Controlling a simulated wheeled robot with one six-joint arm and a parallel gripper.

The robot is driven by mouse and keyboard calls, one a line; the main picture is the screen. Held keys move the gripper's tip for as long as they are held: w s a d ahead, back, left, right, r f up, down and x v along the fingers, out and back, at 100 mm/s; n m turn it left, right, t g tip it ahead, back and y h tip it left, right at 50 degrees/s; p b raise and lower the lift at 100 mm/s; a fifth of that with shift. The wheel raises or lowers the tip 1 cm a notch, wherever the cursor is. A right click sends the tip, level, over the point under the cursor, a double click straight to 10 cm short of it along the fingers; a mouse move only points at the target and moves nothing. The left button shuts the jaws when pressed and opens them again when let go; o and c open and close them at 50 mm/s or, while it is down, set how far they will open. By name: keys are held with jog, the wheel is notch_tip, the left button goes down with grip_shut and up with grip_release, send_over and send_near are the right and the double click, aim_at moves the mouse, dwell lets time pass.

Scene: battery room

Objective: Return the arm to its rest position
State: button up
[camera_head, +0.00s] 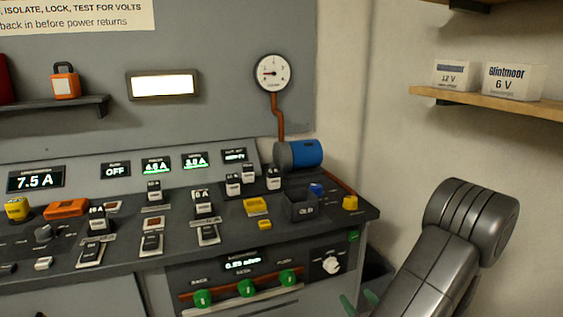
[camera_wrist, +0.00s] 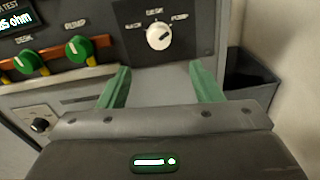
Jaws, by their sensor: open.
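My gripper (camera_wrist: 160,88) shows in the wrist view with two green fingers spread apart and nothing between them. It faces the front panel below the console, near a white rotary knob (camera_wrist: 159,36). In the head view my arm (camera_head: 440,255) rises at the lower right, bent at a thick dark joint. The green fingertips (camera_head: 360,302) show at the bottom edge, beside the right end of the console; the rest of the gripper is cut off.
The console (camera_head: 130,260) carries several switches, breakers and displays. Green knobs (camera_head: 246,288) sit on its front panel. A dark bin (camera_wrist: 250,90) stands right of the fingers. A wooden shelf (camera_head: 440,96) with two boxes hangs at upper right. Bare wall lies behind my arm.

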aim_at(334, 269)
jog(key=x, duration=0.6)
jog(key=b+x, duration=0.1)
jog(key=x, duration=0.6)
jog(key=shift+w+a+f, duration=0.15)
jog(key=shift+a+f, duration=0.05)
jog(key=shift+f, duration=0.05)
jog(key=shift+d+n+b, duration=0.1)
jog(key=shift+n+b, duration=0.45)
jog(key=shift+n, duration=0.45)
jog(key=n+b, duration=0.1)
jog(key=n, duration=0.3)
jog(key=shift+b, duration=0.3)
jog(key=n, duration=0.5)
jog(key=shift+r+b, duration=0.1)
jog(key=shift+b, duration=0.3)
jog(key=shift+s+n, duration=0.25)
jog(key=shift+n, duration=0.15)
jog(key=shift+v, duration=2.35)
